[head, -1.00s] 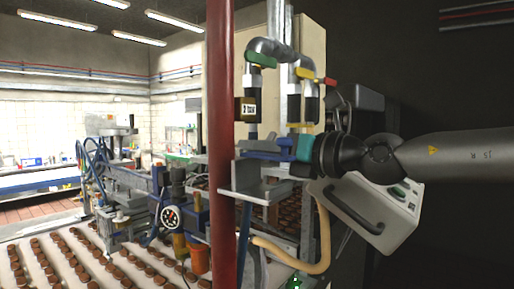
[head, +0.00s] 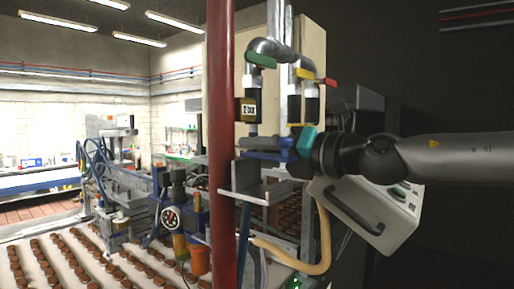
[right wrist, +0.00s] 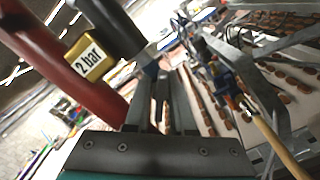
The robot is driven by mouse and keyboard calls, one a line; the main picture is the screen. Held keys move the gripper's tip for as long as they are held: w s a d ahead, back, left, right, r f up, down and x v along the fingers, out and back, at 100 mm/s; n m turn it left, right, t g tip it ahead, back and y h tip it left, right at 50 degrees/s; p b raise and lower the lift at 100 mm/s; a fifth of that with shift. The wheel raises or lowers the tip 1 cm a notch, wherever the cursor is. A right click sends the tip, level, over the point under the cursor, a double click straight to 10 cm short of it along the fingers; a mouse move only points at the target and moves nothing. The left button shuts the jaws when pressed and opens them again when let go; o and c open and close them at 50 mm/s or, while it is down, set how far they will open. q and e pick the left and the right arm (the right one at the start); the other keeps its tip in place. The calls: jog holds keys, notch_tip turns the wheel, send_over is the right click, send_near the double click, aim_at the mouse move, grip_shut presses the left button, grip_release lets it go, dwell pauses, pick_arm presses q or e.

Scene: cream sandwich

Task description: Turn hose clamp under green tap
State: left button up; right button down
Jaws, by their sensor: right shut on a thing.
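The green tap (head: 262,60) sits on the bent metal pipe, with a black hose (head: 250,82) running straight down from it. The hose carries a "2 bar" tag, which is also large in the right wrist view (right wrist: 88,60). My right gripper (head: 262,150) reaches in from the right, low on this hose line below the tag. In the right wrist view its fingers (right wrist: 160,100) are closed around the lower end of the hose line. The clamp itself is mostly hidden between the fingers. My left gripper is not in view.
A thick red post (head: 221,130) stands close left of the gripper. A second line with yellow (head: 304,73) and red (head: 330,81) handles runs just right. A grey bracket (head: 262,192) lies below, and a control box (head: 372,210) hangs lower right.

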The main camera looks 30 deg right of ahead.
jog(key=m+p, duration=0.4)
jog(key=m, duration=0.5)
jog(key=shift+r+m+p, duration=0.15)
jog(key=shift+m+p, duration=0.15)
jog(key=shift+p, duration=0.1)
dwell(0.4)
jog(key=c, duration=1)
grip_release()
jog(key=shift+o, duration=0.2)
